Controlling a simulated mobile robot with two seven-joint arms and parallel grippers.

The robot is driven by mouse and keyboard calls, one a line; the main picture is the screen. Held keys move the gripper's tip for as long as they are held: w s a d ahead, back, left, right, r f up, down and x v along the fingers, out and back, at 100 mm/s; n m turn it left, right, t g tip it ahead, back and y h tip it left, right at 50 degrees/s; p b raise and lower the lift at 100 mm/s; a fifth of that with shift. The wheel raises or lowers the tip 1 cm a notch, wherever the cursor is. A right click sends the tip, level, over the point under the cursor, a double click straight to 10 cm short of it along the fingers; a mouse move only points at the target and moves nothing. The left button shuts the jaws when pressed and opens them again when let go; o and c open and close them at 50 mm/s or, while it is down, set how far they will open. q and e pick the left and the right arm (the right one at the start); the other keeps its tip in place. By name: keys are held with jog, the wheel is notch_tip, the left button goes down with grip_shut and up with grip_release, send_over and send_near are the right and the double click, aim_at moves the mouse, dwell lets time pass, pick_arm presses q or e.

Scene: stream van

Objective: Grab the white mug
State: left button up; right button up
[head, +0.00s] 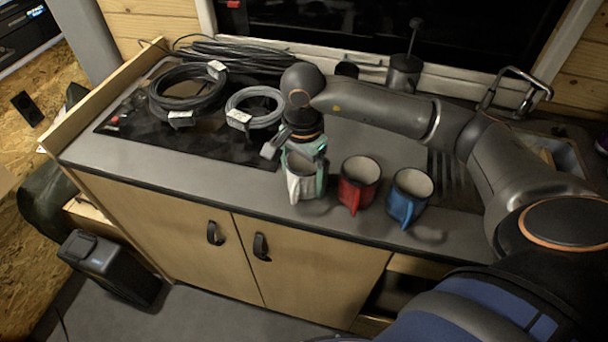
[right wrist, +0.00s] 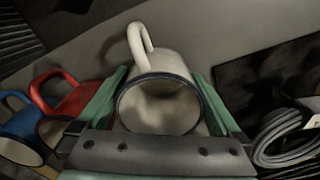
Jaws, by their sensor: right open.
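The white mug (head: 303,187) stands on the grey counter near its front edge, at the left end of a row of mugs. My right gripper (head: 305,160) is over it, pointing down. In the right wrist view the white mug (right wrist: 158,95) sits between the two green fingers of my right gripper (right wrist: 160,100), one on each side. The fingers are open, and I cannot tell if either touches the mug. Its handle points to the top of that view. My left gripper is not in view.
A red mug (head: 358,183) stands close to the right of the white one, then a blue mug (head: 409,195). Coiled cables (head: 187,93) lie on the dark hob to the left. A sink (head: 560,150) is at the right. Cupboard doors (head: 235,245) are below the counter.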

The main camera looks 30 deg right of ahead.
jog(key=c, duration=1.2)
jog(key=shift+r, duration=0.15)
jog(key=shift+c, duration=0.2)
